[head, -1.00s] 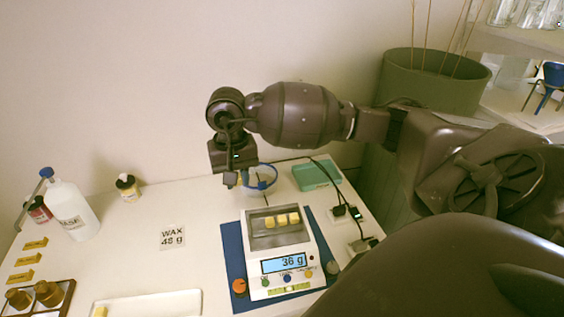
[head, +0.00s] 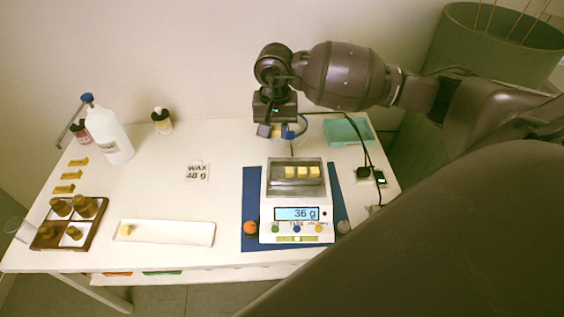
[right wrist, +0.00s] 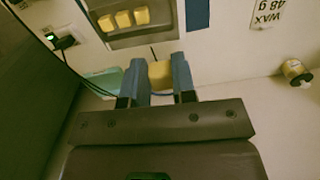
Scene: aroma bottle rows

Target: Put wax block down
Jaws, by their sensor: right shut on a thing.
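My right gripper (head: 283,132) is shut on a yellow wax block; the block shows clearly between the blue fingers (right wrist: 160,75) in the right wrist view. The gripper holds it beyond the back edge of the scale (head: 268,228), apart from the pan. Three wax blocks (head: 302,172) sit in a row on the scale's grey pan (head: 296,188). They also show in the right wrist view (right wrist: 123,19). The display (head: 297,214) reads 36 g. A card (head: 197,171) reads WAX 48 g. My left gripper is not in view.
A white tray (head: 180,233) holds one wax block (head: 126,230). Left are a wooden tray (head: 100,232) with brown bottles and a white bottle (head: 110,138). A teal box (head: 347,131) and cables (head: 366,150) are right of the gripper.

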